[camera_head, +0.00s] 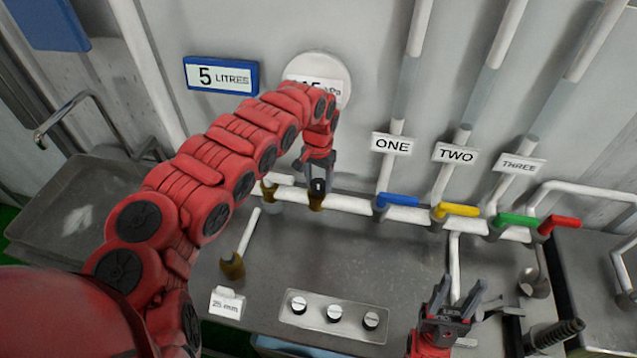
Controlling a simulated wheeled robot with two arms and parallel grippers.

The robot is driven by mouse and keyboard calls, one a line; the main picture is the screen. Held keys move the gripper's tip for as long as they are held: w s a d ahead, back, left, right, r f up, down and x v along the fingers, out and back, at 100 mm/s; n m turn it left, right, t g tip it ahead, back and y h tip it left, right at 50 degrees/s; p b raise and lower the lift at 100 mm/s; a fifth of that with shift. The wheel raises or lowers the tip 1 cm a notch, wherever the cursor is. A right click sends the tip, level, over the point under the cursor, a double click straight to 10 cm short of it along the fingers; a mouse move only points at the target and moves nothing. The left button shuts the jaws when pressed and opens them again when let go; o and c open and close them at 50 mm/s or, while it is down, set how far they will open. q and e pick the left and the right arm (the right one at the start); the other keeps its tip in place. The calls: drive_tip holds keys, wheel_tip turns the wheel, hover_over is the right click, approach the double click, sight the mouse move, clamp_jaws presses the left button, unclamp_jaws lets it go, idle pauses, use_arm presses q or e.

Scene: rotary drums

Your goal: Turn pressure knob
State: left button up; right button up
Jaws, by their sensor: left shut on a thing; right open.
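A small brass-coloured fitting with a dark top, which looks like the pressure knob (317,202), sits on the white horizontal pipe below the round gauge. My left gripper (318,183) points down and is shut on it, covering its top. The round white gauge (334,68) on the wall is partly hidden by my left arm; only part of its lettering, ending in "Pa", shows. My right gripper (460,298) is open and empty, low on the right above the bench and apart from the knob.
Blue (398,199), yellow (457,210), green (517,221) and red (559,225) valve handles line the pipe rightward. A panel (317,327) with three round buttons lies in front. A basin (75,205) is at left.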

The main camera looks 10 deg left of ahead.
use_arm(q)
drive_tip(key=n+b, duration=0.1)
drive_tip(key=n, duration=0.1)
drive_tip(key=shift+f+n, duration=0.15)
drive_tip(key=shift+n, duration=0.25)
drive_tip(key=n+b, duration=0.1)
drive_tip(key=n, duration=0.1)
drive_tip(key=shift+n, duration=0.4)
drive_tip(key=n, duration=0.2)
drive_tip(key=shift+r+n, duration=0.2)
drive_tip(key=shift+n, duration=0.1)
drive_tip(key=shift+n+p, duration=0.5)
drive_tip(key=shift+n, duration=1.4)
drive_tip(key=o, duration=1.4)
